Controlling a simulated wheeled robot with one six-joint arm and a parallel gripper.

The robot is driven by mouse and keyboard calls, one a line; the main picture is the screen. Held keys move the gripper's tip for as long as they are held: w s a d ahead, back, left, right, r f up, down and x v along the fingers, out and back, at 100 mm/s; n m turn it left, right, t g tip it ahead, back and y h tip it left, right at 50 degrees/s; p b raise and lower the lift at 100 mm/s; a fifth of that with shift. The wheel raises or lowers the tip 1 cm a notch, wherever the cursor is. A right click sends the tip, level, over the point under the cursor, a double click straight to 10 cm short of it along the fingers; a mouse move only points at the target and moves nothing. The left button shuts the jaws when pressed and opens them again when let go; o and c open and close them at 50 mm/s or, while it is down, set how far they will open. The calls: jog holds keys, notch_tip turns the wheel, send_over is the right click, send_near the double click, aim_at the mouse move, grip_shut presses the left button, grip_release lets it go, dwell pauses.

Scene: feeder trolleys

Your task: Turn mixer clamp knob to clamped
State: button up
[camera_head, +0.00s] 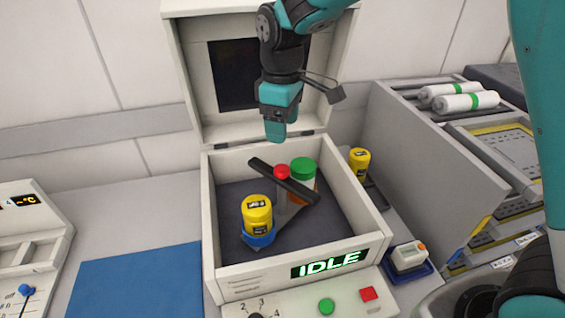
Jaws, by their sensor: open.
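The mixer is a white box (213,222) with its lid (192,85) raised and a green "IDLE" display on its front. Inside, a long black bar with a red hub, seemingly the clamp knob (299,190), lies slanted from upper left to lower right. A yellow jar (257,211) sits in a blue holder left of the bar. A green-lidded jar (303,168) stands behind it, partly hidden by the bar. My gripper (276,132) points down above the bar, apart from it in the picture. Its jaws are open and seen edge-on, and I see nothing held.
The front panel has a green button (327,306), a red button (368,294) and a numbered dial cut by the frame edge. Another yellow jar (359,160) and a small device (408,256) stand right of the box. A blue mat (135,283) lies left.

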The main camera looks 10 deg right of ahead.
aim_at(282, 169)
notch_tip(282, 169, down, 11)
jog(key=shift+f+p, duration=0.1)
jog(key=shift+p, duration=0.55)
grip_shut()
